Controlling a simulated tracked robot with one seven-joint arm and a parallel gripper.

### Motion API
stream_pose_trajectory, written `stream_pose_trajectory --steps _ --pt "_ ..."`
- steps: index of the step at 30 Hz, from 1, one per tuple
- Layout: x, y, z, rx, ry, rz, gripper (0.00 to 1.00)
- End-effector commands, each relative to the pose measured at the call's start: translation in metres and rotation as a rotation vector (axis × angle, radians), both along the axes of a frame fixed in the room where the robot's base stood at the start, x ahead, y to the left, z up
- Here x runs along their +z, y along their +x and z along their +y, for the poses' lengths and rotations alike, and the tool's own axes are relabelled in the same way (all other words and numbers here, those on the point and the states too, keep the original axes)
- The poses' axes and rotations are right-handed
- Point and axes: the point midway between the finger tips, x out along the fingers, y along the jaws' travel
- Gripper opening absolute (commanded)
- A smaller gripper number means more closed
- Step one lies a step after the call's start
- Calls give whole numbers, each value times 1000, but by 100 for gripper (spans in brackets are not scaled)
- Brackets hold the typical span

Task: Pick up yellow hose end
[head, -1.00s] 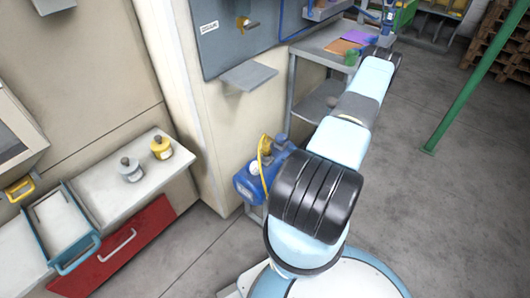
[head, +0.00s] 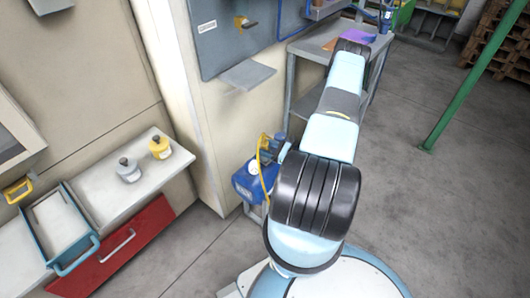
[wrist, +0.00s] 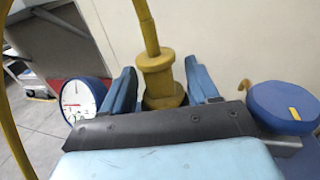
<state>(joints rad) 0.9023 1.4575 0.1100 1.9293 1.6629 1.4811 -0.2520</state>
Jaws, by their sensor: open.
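The yellow hose end (wrist: 160,80) stands in the middle of the wrist view, with the yellow hose rising from its top. My gripper (wrist: 165,80) is open, with one blue finger on each side of the hose end. A gap shows between each finger and the hose end, and its lower part is hidden behind the dark edge of my gripper. In the head view the yellow hose (head: 263,165) hangs at a blue compressor (head: 247,187).
A round gauge (wrist: 82,98) is left of the fingers and a blue round knob (wrist: 287,107) is at right. A metal workbench (head: 312,47) stands behind my arm. A red drawer (head: 125,245) and blue tray (head: 75,262) are at left.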

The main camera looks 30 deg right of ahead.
Motion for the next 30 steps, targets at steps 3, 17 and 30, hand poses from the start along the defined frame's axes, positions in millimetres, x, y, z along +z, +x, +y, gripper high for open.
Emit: stream_pose_trajectory --steps 3,17,30 --pt "0 15 10 2 0 -1 60" --pt "0 21 14 0 -1 -1 45" --pt "0 21 13 -1 -1 -1 3"
